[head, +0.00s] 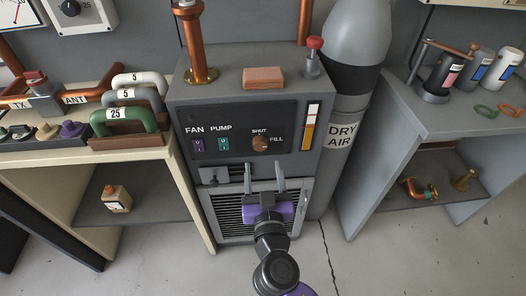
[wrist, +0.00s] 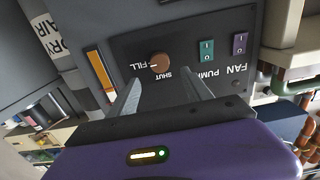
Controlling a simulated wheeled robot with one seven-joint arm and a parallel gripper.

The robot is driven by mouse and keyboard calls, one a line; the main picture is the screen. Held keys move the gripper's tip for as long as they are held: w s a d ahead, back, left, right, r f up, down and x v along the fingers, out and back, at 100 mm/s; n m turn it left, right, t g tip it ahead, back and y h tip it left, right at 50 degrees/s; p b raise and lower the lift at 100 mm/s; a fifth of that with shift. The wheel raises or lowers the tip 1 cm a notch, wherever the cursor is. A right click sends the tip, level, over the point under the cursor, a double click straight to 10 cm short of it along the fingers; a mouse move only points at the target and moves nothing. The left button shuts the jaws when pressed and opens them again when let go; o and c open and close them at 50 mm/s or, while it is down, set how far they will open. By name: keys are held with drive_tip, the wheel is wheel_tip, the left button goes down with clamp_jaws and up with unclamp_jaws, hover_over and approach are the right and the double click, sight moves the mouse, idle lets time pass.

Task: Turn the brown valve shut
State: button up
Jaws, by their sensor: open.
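The brown valve (head: 260,143) is a round knob on the dark panel of the grey cabinet, between the labels SHUT and FILL. In the wrist view the knob (wrist: 160,62) lies just beyond the fingertips, roughly centred between them. A small pale mark on it appears to point to the FILL side. My gripper (head: 264,168) is open and empty, its two grey fingers apart, below the knob in the head view. In the wrist view my gripper (wrist: 162,84) does not visibly touch the knob.
FAN (head: 198,145) and PUMP (head: 223,143) switches sit left of the knob, a yellow gauge (head: 311,127) right. A red-topped lever (head: 314,57) and a brick-coloured block (head: 263,78) stand on the cabinet. A DRY AIR cylinder (head: 343,130) stands close on the right.

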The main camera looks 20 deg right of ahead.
sight(260, 146)
drive_tip(key=p+x, duration=0.1)
drive_tip(key=x, duration=0.6)
drive_tip(key=shift+w, duration=0.25)
drive_tip(key=shift+c, duration=0.5)
clamp_jaws()
